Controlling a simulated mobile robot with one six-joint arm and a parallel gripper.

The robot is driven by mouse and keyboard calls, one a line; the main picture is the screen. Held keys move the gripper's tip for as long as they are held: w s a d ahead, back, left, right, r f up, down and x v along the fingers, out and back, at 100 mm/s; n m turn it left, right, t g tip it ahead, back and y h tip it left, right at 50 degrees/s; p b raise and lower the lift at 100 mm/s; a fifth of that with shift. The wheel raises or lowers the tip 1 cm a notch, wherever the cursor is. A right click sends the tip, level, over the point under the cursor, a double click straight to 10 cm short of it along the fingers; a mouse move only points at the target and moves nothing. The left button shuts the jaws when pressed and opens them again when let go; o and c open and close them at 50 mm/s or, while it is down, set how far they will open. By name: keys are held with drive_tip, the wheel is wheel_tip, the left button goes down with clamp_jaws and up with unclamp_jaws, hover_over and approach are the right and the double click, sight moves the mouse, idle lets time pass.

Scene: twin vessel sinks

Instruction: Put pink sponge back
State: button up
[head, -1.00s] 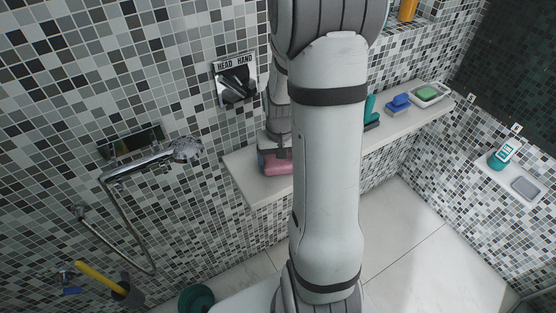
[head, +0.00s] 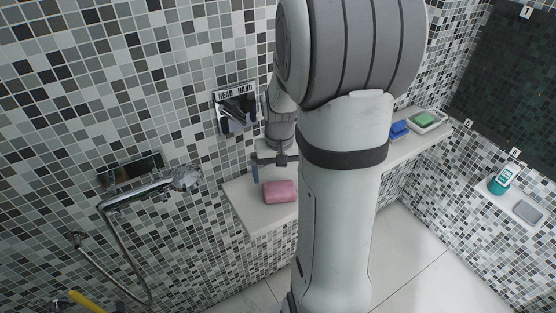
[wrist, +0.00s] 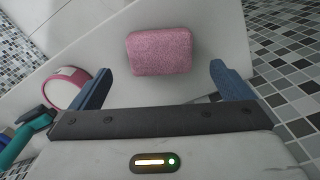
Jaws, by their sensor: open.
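The pink sponge (head: 280,191) lies on the left part of the white ledge, near its front edge. In the wrist view the sponge (wrist: 160,51) lies beyond the fingertips, between their lines and apart from both. My gripper (wrist: 157,82) is open and empty, with blue fingers. In the head view my gripper sits just behind and above the sponge, with one finger (head: 255,172) visible; the other is hidden or unclear behind my arm.
The white ledge (head: 247,214) runs along the tiled wall. A blue brush (head: 399,129) and a green sponge in a white dish (head: 427,119) stand at its right. A pink-and-white round item (wrist: 67,88) and a teal tool (wrist: 22,140) show left of my gripper. A shower head (head: 185,177) hangs left.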

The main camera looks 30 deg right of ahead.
sight(279, 188)
wheel_tip(279, 188, up, 5)
drive_tip(key=s+a+r+n+t, duration=0.1)
drive_tip(key=s+a+r+n, duration=0.1)
drive_tip(key=s+a, duration=0.4)
drive_tip(key=s+a+r+n+t, duration=0.1)
drive_tip(key=s+a+r+n, duration=0.1)
drive_tip(key=s+a, duration=0.4)
drive_tip(key=shift+a+r+t, duration=0.15)
drive_tip(key=shift+r+t, duration=0.25)
drive_tip(key=shift+r, duration=0.45)
